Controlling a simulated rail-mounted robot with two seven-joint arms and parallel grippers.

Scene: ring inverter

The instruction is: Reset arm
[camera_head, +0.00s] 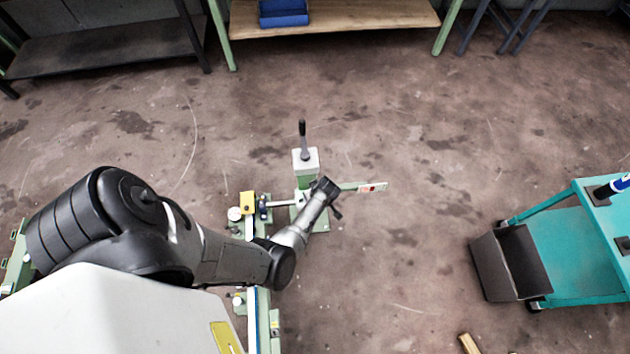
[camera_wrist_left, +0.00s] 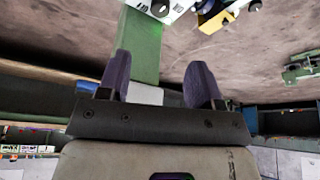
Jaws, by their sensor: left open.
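My left arm comes in from the left in the head view and reaches to the middle. My left gripper (camera_head: 331,199) is small there, at the right side of the green machine (camera_head: 307,182). In the left wrist view my left gripper (camera_wrist_left: 158,82) has its two dark fingers apart, with nothing held between them. A green post (camera_wrist_left: 145,45) of the machine shows beyond the fingers; I cannot tell how far away it is. A black-handled lever (camera_head: 303,135) stands upright on the machine's pale box. My right gripper is in neither view.
A green arm with a label (camera_head: 370,187) sticks out to the right of the machine. A yellow block (camera_head: 247,202) sits on its left. A teal cart (camera_head: 575,255) with a dark bin (camera_head: 510,262) stands at right. A wooden-topped bench (camera_head: 350,16) is at the back. Floor between is clear.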

